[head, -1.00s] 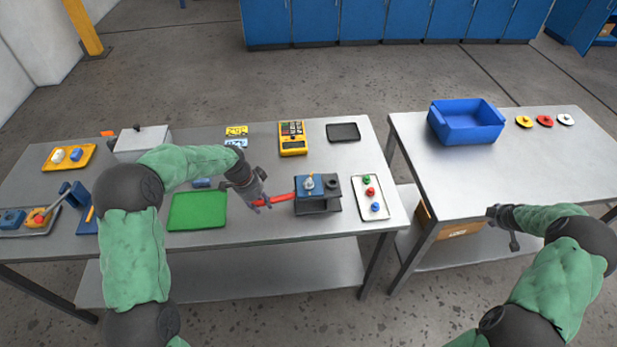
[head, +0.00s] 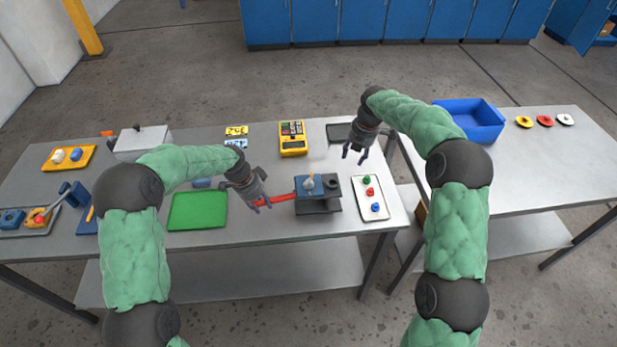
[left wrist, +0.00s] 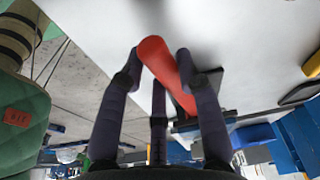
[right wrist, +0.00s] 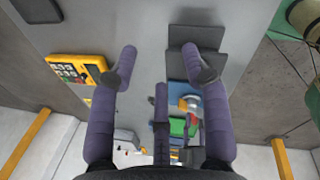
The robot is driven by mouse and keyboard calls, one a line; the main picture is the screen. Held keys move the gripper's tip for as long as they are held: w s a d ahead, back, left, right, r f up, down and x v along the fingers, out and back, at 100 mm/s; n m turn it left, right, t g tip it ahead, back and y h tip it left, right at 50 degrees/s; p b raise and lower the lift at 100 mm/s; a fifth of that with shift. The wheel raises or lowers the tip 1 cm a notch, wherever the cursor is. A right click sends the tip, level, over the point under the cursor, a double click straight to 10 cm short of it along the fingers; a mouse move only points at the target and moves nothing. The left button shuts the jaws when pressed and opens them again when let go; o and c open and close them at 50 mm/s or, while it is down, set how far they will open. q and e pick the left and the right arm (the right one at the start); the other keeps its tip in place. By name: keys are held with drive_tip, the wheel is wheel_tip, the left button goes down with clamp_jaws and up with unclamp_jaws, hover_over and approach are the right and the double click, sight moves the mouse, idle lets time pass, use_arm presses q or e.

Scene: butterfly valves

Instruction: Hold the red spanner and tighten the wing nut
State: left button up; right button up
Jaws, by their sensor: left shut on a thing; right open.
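The red spanner (head: 280,199) reaches from my left gripper to the blue block (head: 308,187) on its dark stand. My left gripper (head: 262,205) is shut on the spanner's handle; the red handle (left wrist: 165,70) also shows between the fingers in the left wrist view. The pale wing nut (head: 309,182) stands on top of the blue block, its details too small to tell. My right gripper (head: 355,154) is open and empty, above the table's back right part, apart from the nut. In the right wrist view, the blue block (right wrist: 178,92) is partly hidden behind the fingers.
A yellow meter (head: 292,139) and a black tray (head: 336,133) lie behind. A green mat (head: 198,211) lies left. A blue bin (head: 480,118) stands on the other table.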

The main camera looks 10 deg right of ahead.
sight(308, 180)
drive_tip(key=s+a+r+n+g+h, duration=0.1)
drive_tip(key=s+a+r+n, duration=0.2)
drive_tip(key=a, duration=0.5)
drive_tip(key=s+a+r+n+g, duration=0.1)
drive_tip(key=a+r+n, duration=0.25)
drive_tip(key=a, duration=0.35)
drive_tip(key=shift+m, duration=0.35)
drive_tip(key=f, duration=1.1)
drive_tip(key=shift+s+a+f, duration=0.15)
drive_tip(key=shift+s, duration=0.1)
drive_tip(key=shift+c, duration=0.3)
